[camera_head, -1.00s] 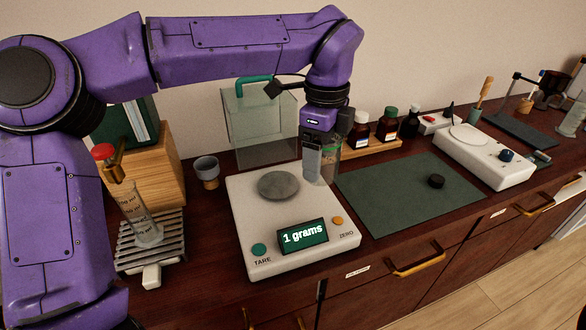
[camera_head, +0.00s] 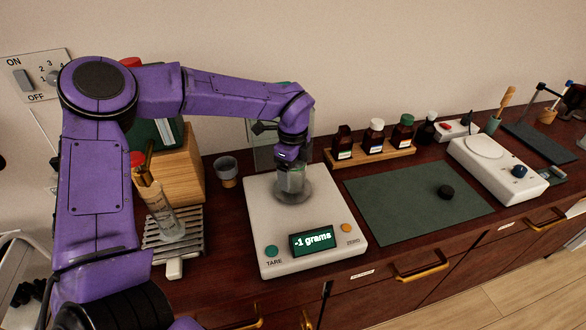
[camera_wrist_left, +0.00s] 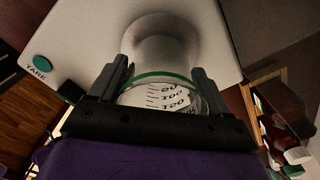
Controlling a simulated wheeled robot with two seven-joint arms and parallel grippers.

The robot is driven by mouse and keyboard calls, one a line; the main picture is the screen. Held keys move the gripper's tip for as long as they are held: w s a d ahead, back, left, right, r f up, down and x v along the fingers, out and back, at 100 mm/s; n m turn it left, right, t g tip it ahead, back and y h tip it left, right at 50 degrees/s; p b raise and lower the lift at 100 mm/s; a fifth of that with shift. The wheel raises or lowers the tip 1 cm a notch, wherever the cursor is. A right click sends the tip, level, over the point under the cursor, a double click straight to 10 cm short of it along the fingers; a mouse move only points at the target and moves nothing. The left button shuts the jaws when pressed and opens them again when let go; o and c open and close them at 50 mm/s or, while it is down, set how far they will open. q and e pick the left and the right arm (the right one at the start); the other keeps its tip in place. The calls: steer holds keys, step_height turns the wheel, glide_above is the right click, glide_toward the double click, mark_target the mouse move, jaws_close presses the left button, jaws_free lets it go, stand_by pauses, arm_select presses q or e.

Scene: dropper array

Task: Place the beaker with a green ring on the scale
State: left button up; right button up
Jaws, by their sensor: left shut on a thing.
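The scale (camera_head: 268,239) is a white box with a round grey plate; its display reads -1 grams. My left gripper (camera_head: 291,180) is over the plate, shut on the beaker (camera_wrist_left: 160,92). In the left wrist view the beaker is clear glass with a green ring and volume marks, between the two fingers (camera_wrist_left: 160,80). The scale also shows beneath it in that view (camera_wrist_left: 85,35). In the head view the gripper hides most of the beaker; I cannot tell whether its base touches the plate. My right gripper is not in view.
A green mat (camera_head: 410,203) with a black knob-like piece (camera_head: 445,192) lies right of the scale. Bottles stand on a wooden rack (camera_head: 372,156) behind.

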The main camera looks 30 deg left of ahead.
arm_select(q)
steer(key=shift+s+f, duration=0.2)
steer(key=shift+f, duration=0.05)
steer(key=shift+w+f, duration=0.25)
steer(key=o, duration=1.3)
steer(key=shift+o, duration=0.2)
steer(key=shift+s+r, duration=0.1)
steer(key=shift+r, duration=0.2)
step_height(320, 180, up, 12)
steer(key=b, duration=0.2)
steer(key=shift+f, duration=0.1)
